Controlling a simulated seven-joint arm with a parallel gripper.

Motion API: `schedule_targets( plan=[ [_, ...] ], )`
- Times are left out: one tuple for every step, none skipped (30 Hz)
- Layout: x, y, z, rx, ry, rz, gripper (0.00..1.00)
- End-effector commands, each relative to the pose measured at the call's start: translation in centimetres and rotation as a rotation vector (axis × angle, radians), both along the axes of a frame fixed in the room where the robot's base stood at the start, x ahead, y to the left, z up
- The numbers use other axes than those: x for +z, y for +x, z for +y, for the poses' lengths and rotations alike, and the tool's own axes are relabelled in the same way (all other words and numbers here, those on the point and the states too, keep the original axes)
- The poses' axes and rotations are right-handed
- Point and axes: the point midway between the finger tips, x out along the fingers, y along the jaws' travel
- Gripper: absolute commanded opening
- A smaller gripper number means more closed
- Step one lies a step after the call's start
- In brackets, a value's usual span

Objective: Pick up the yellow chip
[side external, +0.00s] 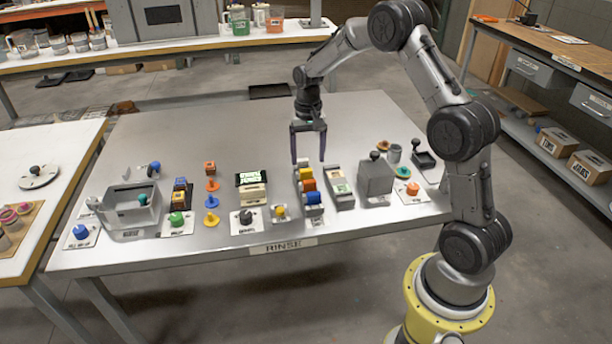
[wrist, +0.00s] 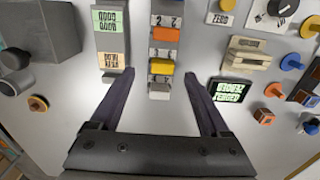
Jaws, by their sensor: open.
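The yellow chip (wrist: 160,67) sits in a narrow upright-slotted rack (wrist: 151,50), between a white piece (wrist: 159,88) and an orange chip (wrist: 165,35) in the wrist view. In the side external view the yellow chip (side external: 305,174) is near the rack's far end, with the orange chip (side external: 309,185) and a blue chip (side external: 314,197) nearer the front edge. My gripper (side external: 308,161) is open and empty above the rack's far end, pointing down. In the wrist view its fingers (wrist: 158,77) lie on either side of the rack's line, apart from the chip.
A rack with a green label (side external: 341,188) and a grey box (side external: 375,178) stand close right of the chip rack. Left are a device with a lit display (side external: 252,180), orange, yellow and blue pegs (side external: 211,201), and a grey bin (side external: 132,208). The table behind is clear.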

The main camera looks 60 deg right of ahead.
Motion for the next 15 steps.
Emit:
schedule_targets(
  plan=[
    [-0.5,0.0,0.0,0.0,0.001,0.001,0.8],
    [-0.7,0.0,0.0,0.0,0.0,0.0,0.8],
    [-0.8,0.0,0.0,0.0,0.0,0.0,0.8],
    [-1.0,0.0,0.0,0.0,0.0,0.0,0.8],
    [-1.1,0.0,0.0,0.0,0.001,0.001,0.8],
    [-1.5,0.1,0.0,0.001,0.0,0.001,0.8],
    [-1.8,0.1,0.0,0.001,0.0,0.001,0.8],
    [-2.1,0.2,0.0,0.001,0.0,0.001,0.8],
    [-2.7,0.3,0.0,0.001,0.001,0.002,0.8],
    [-3.2,0.4,0.0,0.001,0.001,0.003,0.8],
    [-3.6,0.6,0.0,0.001,0.001,0.002,0.8],
    [-4.2,0.7,-0.1,0.001,0.001,0.002,0.8],
    [-4.6,0.7,-0.1,0.0,0.001,0.002,0.8],
    [-5.0,0.7,-0.1,0.0,0.0,0.001,0.8],
    [-5.4,0.7,-0.1,0.0,0.001,0.001,0.8]
  ],
)
